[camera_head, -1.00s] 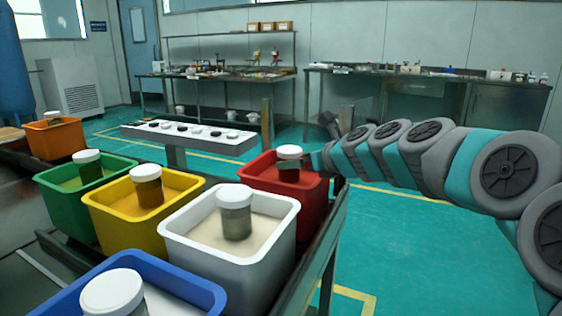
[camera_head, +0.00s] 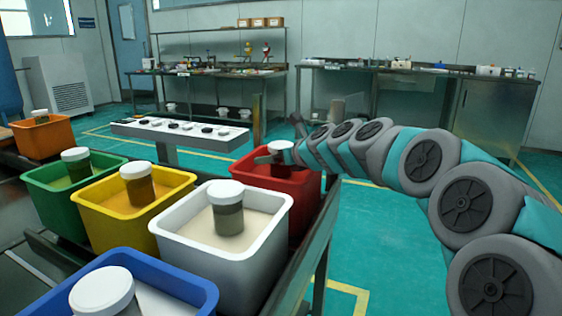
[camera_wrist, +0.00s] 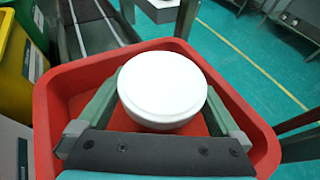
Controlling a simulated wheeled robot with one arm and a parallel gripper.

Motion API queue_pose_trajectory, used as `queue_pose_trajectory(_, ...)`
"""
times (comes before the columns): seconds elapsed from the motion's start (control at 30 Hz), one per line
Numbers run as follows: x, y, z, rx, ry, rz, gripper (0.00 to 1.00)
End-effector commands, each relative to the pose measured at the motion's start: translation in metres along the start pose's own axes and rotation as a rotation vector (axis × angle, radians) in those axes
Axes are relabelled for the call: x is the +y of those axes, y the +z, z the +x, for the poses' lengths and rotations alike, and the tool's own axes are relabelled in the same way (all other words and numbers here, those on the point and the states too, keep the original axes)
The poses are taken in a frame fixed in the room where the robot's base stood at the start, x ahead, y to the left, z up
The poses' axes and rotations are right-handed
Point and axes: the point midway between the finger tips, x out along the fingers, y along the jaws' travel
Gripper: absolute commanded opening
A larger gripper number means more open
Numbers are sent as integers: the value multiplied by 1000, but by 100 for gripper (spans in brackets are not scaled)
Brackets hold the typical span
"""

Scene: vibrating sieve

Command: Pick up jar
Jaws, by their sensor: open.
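A jar with a white lid (camera_wrist: 162,90) stands in the red bin (camera_wrist: 50,115). In the wrist view its lid fills the middle and hides the jar's body. My gripper (camera_wrist: 163,98) is open, with one finger on each side of the jar. I cannot tell whether either finger touches it. In the head view my gripper (camera_head: 275,157) is at the red bin (camera_head: 255,180), and its fingers partly cover the jar there.
White (camera_head: 190,246), yellow (camera_head: 105,222), green (camera_head: 65,212), blue (camera_head: 190,300) and orange (camera_head: 42,142) bins stand close by, each with a white-lidded jar. A grey-white panel (camera_head: 180,136) is behind the red bin.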

Motion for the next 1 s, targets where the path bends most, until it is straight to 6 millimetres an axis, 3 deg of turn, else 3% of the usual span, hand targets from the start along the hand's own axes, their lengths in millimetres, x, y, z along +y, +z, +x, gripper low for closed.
queue_pose_trajectory(0.07,0,0,0,0,0,0,99)
queue_pose_trajectory(0.77,0,1,-1,-1,-1,0,20)
queue_pose_trajectory(1.0,0,1,-1,-1,-1,0,18)
